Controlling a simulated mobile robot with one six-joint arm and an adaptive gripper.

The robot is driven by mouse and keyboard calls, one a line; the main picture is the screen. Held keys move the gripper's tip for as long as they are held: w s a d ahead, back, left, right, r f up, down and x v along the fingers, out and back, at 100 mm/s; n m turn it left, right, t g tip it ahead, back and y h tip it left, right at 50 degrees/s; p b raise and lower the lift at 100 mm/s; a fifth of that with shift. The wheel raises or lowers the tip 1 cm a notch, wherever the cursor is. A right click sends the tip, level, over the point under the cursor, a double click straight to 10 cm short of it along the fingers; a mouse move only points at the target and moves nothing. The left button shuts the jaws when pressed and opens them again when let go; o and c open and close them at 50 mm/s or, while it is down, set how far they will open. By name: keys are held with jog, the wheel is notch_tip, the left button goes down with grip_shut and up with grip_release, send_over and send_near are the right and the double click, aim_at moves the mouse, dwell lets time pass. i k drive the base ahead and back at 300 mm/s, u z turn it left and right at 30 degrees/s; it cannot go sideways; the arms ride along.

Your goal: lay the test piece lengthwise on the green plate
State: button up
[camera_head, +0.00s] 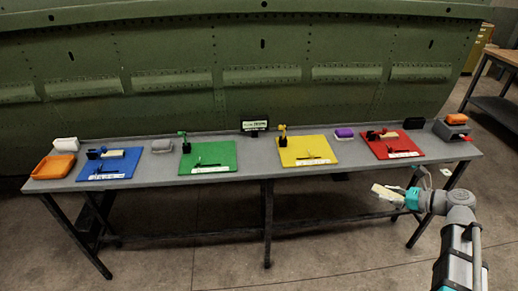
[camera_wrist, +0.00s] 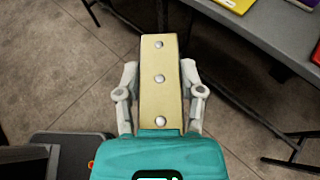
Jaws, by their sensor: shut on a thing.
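My gripper (camera_wrist: 159,100) is shut on the test piece (camera_wrist: 160,65), a flat tan strip with three round rivet heads in a row. In the wrist view the strip points straight out between the two fingers. In the head view my gripper (camera_head: 398,197) holds the test piece (camera_head: 385,192) in front of the table's right part, over the floor and apart from the table. The green plate (camera_head: 222,159) lies left of the middle of the table.
The grey table (camera_head: 252,177) also bears blue (camera_head: 92,173), yellow (camera_head: 318,146) and red (camera_head: 402,154) plates with parts on them. An orange tray (camera_head: 40,170) is at the left end. A grey block with an orange top (camera_head: 456,120) is at the right. A riveted green fuselage (camera_head: 230,70) stands behind.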

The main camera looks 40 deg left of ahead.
aim_at(209, 151)
jog(key=u, duration=1.55)
jog(key=i, duration=1)
jog(key=u, duration=0.1)
